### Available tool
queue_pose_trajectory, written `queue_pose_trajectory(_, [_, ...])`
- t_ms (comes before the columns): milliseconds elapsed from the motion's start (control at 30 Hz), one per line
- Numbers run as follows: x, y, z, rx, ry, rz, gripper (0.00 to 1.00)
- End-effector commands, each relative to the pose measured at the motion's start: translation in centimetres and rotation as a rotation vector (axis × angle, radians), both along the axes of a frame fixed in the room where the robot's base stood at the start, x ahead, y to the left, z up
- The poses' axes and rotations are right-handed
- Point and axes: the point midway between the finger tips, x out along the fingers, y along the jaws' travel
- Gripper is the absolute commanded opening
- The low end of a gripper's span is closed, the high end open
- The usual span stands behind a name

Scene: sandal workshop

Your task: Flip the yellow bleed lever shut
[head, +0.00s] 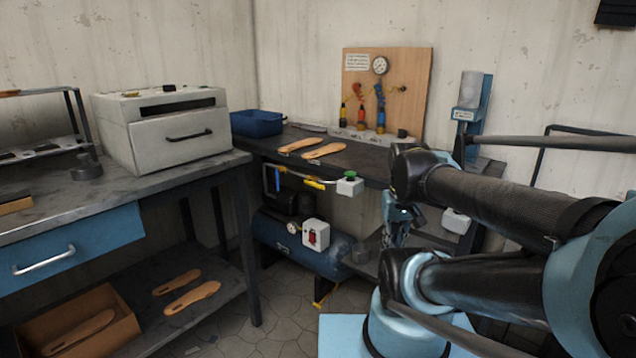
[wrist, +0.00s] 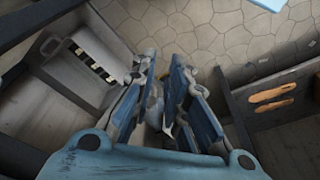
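A small yellow lever (head: 315,184) shows in the head view on a pipe under the front edge of the back bench. It lies nearly level, tilted slightly down to the right. A blue lever (head: 277,180) hangs upright to its left. A grey box with a green button (head: 349,184) is just to its right. My gripper (head: 395,236) points down, to the right of the lever and apart from it. In the wrist view the blue-padded fingers (wrist: 165,58) are apart, with nothing clearly held between them. I cannot make out the lever in the wrist view.
Sandal soles (head: 323,151) and a gauge board (head: 412,75) are on the back bench (head: 372,166). A yellow piece (head: 325,300) shows low by the tank. Floor in front is clear.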

Motion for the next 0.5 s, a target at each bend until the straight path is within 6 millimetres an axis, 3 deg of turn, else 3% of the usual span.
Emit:
queue_pose_trajectory(200, [4.8, 1.6, 6.0, -0.014, 0.030, 0.137, 0.14])
queue_pose_trajectory(500, [12.4, 5.4, 13.0, -0.035, 0.074, 0.346, 0.14])
